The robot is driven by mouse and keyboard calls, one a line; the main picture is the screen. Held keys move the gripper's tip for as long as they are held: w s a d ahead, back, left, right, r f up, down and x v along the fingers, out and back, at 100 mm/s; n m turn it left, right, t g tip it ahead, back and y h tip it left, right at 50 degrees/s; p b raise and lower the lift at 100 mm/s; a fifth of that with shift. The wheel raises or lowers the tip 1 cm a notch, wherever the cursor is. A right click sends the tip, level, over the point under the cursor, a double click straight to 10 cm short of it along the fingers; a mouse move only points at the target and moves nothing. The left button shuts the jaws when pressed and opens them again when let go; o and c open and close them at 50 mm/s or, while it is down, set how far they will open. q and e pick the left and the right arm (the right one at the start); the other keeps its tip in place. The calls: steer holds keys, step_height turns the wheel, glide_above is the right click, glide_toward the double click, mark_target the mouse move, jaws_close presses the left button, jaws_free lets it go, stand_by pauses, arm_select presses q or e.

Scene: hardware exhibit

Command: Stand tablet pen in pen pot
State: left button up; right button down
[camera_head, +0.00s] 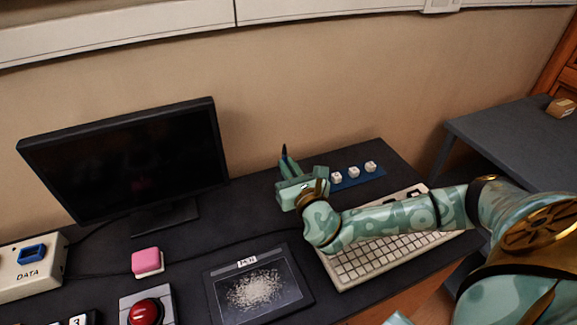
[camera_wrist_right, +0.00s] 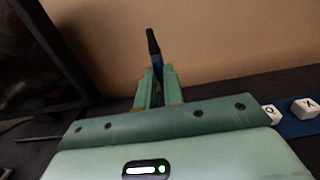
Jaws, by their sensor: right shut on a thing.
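My right gripper (camera_head: 287,168) is above the back of the dark desk and shut on the tablet pen (camera_head: 283,151). The pen is thin and dark and stands roughly upright, with its end above the fingers. In the right wrist view, the gripper (camera_wrist_right: 157,76) pinches the pen (camera_wrist_right: 153,44) between its two green fingers; the pen has a black top and a bluish part lower down. Its lower end is hidden by the gripper. I cannot make out a pen pot in either view; the gripper hides part of the desk.
A black monitor (camera_head: 125,165) stands at left. A keyboard (camera_head: 350,262) lies under my right arm, beside a blue strip (camera_head: 345,184) with white keycaps. A dark tablet (camera_head: 299,287), a pink block (camera_head: 147,261) and a red button (camera_head: 145,312) are in front. The wall is close behind.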

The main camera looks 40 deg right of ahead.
steer(key=c, duration=1.4)
jaws_free()
steer(key=shift+c, duration=0.2)
steer(key=shift+s, duration=0.1)
steer(key=p+v, duration=0.4)
steer(key=v, duration=1.2)
steer(key=shift+a, duration=0.1)
